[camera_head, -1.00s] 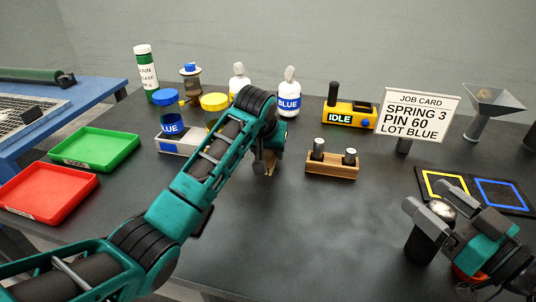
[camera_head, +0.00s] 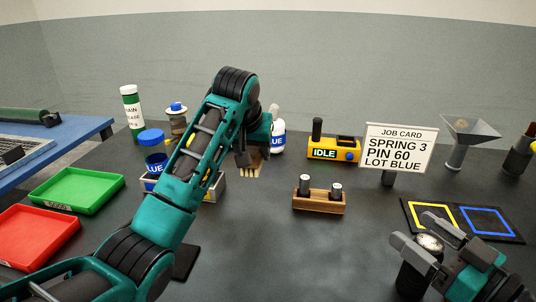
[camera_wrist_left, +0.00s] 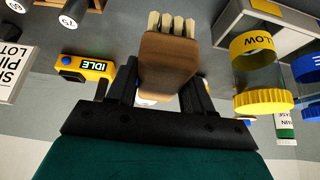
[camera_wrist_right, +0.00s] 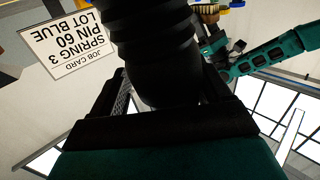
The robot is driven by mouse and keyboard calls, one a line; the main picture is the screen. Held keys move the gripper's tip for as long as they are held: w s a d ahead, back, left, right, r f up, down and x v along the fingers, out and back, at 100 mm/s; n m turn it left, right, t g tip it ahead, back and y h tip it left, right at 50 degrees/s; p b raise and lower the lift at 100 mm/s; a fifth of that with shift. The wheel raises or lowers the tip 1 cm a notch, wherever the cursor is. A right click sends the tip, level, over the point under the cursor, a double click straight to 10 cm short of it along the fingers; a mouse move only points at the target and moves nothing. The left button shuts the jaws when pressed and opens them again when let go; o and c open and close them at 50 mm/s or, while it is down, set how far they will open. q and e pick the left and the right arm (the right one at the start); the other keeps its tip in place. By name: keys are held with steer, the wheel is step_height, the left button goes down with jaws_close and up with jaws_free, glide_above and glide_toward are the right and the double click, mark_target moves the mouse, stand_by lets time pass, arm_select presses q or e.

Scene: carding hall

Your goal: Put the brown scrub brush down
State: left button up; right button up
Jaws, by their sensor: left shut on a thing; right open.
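The brown scrub brush (camera_wrist_left: 168,65) is in my left gripper (camera_wrist_left: 165,90), its wooden block between the two fingers and its pale bristles pointing away from the palm. In the head view the bristles of the brush (camera_head: 252,168) hang downward below my left gripper (camera_head: 252,148), in front of the white blue-labelled bottle. The brush looks held above the table; any gap under it is hard to tell. My right gripper (camera_head: 418,233) is open at the right front, around or beside a black cylinder with a round pale top (camera_head: 429,243). The right wrist view shows a black ribbed body (camera_wrist_right: 150,45) between the fingers.
A wooden block with two pins (camera_head: 320,201), a yellow IDLE box (camera_head: 333,153) and a job card (camera_head: 398,150) stand to the right. Blue-lidded (camera_head: 152,137) and yellow-lidded jars are left, partly behind my arm. Green (camera_head: 75,206) and red trays (camera_head: 65,255) lie at left. The middle front table is clear.

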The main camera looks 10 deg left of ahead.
mark_target(248, 168)
arm_select(q)
step_height(248, 168, down, 10)
steer(key=shift+f, duration=0.1)
stand_by(0.4)
steer(key=shift+f, duration=0.1)
steer(key=o, duration=1.2)
steer(key=shift+r, duration=0.3)
steer(key=v, duration=1.1)
steer(key=shift+s+r, duration=0.25)
